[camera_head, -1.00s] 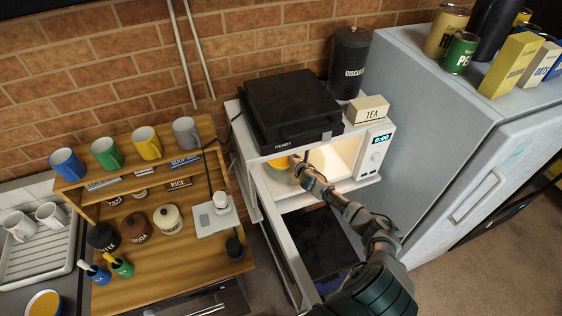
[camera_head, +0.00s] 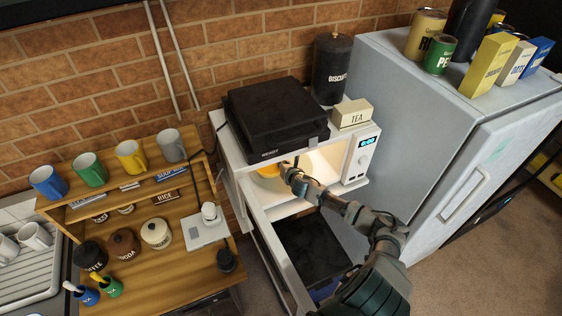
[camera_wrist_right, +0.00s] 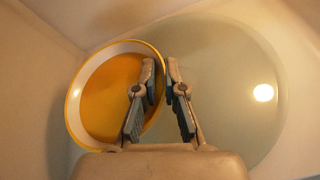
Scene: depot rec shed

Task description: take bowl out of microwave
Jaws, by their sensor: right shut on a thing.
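The white microwave (camera_head: 354,178) stands with its door (camera_head: 282,248) swung open toward me and its inside lit. The bowl, yellow-orange inside with a pale rim (camera_wrist_right: 78,98), is inside; in the head view only part of the bowl (camera_head: 267,170) shows. It sits at the left of the round glass turntable (camera_wrist_right: 232,110) and looks tilted in the wrist view. My right gripper (camera_head: 288,168) reaches into the microwave. In the wrist view its fingers (camera_wrist_right: 160,80) are shut on the bowl's right rim, one inside and one outside. My left gripper is not in view.
A black appliance (camera_head: 275,115) and a TEA box (camera_head: 352,114) sit on top of the microwave. A wooden shelf (camera_head: 180,235) with mugs and jars stands at the left. The grey fridge (camera_head: 420,130) stands close at the right. The open door lies left of my arm.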

